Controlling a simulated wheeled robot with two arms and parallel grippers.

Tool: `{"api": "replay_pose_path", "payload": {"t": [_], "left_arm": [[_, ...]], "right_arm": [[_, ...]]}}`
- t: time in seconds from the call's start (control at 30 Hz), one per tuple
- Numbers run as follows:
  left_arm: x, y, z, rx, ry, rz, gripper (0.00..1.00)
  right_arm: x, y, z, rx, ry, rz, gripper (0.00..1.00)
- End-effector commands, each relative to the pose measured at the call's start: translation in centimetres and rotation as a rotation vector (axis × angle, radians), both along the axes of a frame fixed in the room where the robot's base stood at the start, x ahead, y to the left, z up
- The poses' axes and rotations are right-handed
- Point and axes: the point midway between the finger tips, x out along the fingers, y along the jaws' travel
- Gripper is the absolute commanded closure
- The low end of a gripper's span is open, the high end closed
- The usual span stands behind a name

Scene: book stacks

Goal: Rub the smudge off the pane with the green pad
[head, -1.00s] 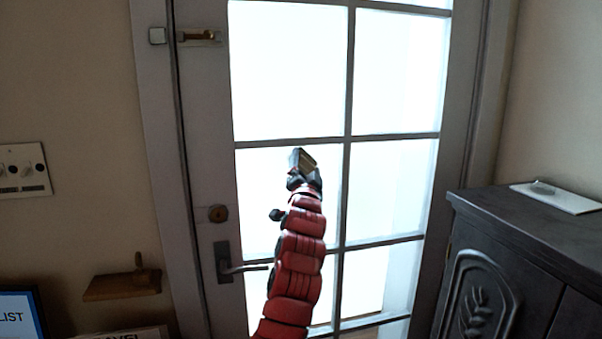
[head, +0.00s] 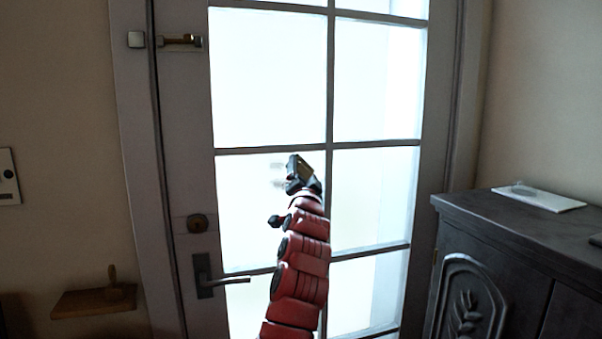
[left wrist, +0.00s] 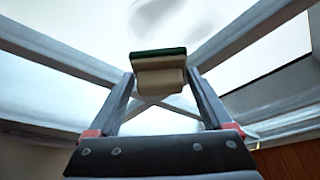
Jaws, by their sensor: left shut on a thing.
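My left gripper (head: 299,172) is raised in front of the glazed door, over a middle-left pane (head: 240,215). It is shut on the green pad (head: 305,170), whose tan side shows in the head view. In the left wrist view the pad (left wrist: 158,53) sits between the two fingertips, with a dark green layer on top of a beige block. A faint grey smudge (head: 278,174) shows on the pane just left of the gripper. The smudge (left wrist: 158,14) also shows beyond the pad in the left wrist view. I cannot tell whether pad and glass touch. My right gripper is out of view.
A door handle (head: 222,280) sticks out left of my arm, below a round lock (head: 197,223). A dark carved cabinet (head: 500,235) stands at the right with a white sheet (head: 548,201) on top. A small wooden shelf (head: 90,302) is at the lower left.

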Motion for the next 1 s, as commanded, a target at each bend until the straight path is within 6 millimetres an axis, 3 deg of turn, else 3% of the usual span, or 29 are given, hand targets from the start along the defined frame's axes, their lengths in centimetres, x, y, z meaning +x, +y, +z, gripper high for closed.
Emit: {"api": "replay_pose_path", "payload": {"t": [0.43, 1.0], "left_arm": [[-4.4, -1.9, 0.1, -0.002, -0.001, -0.003, 0.61], [-5.6, -2.4, -0.1, 0.001, 0.000, -0.003, 0.61]], "right_arm": [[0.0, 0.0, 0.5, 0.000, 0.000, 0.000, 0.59], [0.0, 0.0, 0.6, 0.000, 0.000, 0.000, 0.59]]}}
